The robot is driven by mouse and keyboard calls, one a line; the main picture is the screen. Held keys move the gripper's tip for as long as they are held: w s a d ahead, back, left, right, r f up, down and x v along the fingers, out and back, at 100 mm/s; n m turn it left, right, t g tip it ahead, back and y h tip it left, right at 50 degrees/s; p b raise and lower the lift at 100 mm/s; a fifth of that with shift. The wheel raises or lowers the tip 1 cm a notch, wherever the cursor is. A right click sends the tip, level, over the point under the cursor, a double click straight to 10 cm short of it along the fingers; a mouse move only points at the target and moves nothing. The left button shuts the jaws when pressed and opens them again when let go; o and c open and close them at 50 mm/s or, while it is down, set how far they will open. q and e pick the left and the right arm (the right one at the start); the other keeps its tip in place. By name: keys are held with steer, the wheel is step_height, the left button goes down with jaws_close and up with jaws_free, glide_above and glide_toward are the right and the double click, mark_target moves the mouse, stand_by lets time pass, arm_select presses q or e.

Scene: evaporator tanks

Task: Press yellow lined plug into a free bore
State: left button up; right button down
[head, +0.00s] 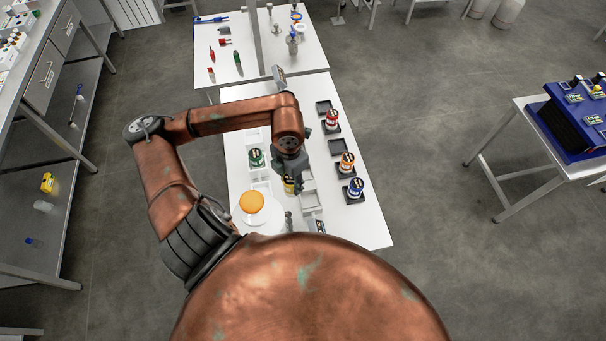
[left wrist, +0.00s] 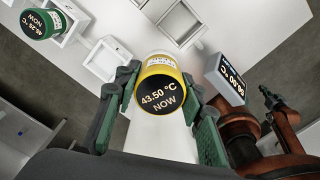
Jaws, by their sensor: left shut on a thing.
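My left gripper (head: 290,178) is shut on the yellow lined plug (head: 289,187). In the left wrist view the plug (left wrist: 160,85) sits between the green fingers (left wrist: 158,105); its dark round end reads 43.50 °C NOW. It is held over the white table, apart from the sockets as far as I can tell. A white square socket (left wrist: 187,22) near the top of the left wrist view looks empty. Another white socket (left wrist: 108,60) lies to its left. A green plug (head: 256,158) stands in a socket at the left. A copper arm with dark green parts (left wrist: 268,100), apparently mine, shows at the right.
Red (head: 332,119), orange (head: 346,162) and blue (head: 354,189) plugs stand on black trays at the right; a black tray (head: 337,148) between them is empty. An orange disc (head: 252,202) on a white base stands front left. A display (left wrist: 225,79) is right of the held plug.

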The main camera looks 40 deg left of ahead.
arm_select(q)
steer(key=n, duration=0.1)
steer(key=s+a+n, duration=0.1)
steer(key=shift+r+n, duration=0.15)
steer(key=shift+n, duration=0.15)
steer(key=shift+w+n, duration=0.1)
steer(key=shift+n, duration=0.2)
steer(key=shift+w+a+p, duration=0.1)
steer(key=shift+w+p, duration=0.25)
steer(key=w+a+f+p, duration=0.2)
steer(key=w+f, duration=0.1)
steer(key=w, duration=0.4)
steer(key=p, duration=0.2)
glide_above(304, 176)
step_height(304, 176, down, 7)
step_height(304, 176, down, 2)
steer(key=shift+a+f+p, duration=0.15)
steer(key=shift+f+p, duration=0.1)
steer(key=shift+p, duration=0.45)
steer(key=shift+f, duration=0.25)
steer(key=shift+f, duration=0.1)
